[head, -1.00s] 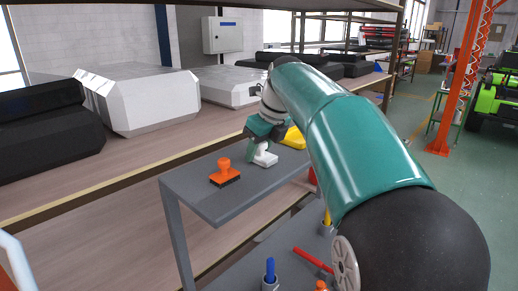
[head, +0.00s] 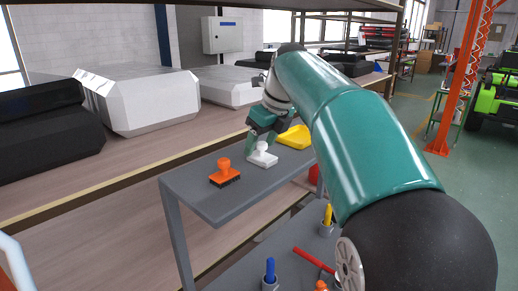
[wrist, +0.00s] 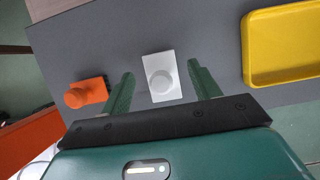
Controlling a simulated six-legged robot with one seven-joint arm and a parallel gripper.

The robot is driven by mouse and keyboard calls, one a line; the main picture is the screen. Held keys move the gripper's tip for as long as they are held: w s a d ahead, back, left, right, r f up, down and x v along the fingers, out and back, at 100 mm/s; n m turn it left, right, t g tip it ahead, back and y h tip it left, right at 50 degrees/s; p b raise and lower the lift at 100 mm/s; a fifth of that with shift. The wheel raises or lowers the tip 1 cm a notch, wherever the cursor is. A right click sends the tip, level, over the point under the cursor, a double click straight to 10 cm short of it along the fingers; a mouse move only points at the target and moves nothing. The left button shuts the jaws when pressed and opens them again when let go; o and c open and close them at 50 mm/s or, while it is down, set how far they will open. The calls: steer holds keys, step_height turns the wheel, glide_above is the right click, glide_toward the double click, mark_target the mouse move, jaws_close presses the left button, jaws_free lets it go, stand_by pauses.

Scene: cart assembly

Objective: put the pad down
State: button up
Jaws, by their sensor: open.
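The pad is not named by colour; a white block with a round knob (head: 262,155) sits on the grey cart top (head: 205,203). An orange stamp-like piece with a knob and dark underside (head: 224,174) stands to its left. My gripper (head: 260,132) is just above and behind the white piece. In the wrist view the white piece (wrist: 162,78) lies between my two green fingers, with a gap on each side. My gripper (wrist: 159,85) is open and holds nothing. The orange piece (wrist: 87,93) is outside the left finger.
A yellow tray (head: 296,137) lies on the cart top to the right; it also shows in the wrist view (wrist: 250,50). A lower shelf holds a blue peg (head: 270,270), a yellow peg (head: 327,214) and a red bar (head: 313,259). A wooden shelf with white and black boxes runs behind.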

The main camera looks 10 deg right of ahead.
steer(key=v, duration=0.9)
steer(key=shift+r, duration=0.25)
steer(key=shift+s+d, duration=0.1)
steer(key=shift+s, duration=0.1)
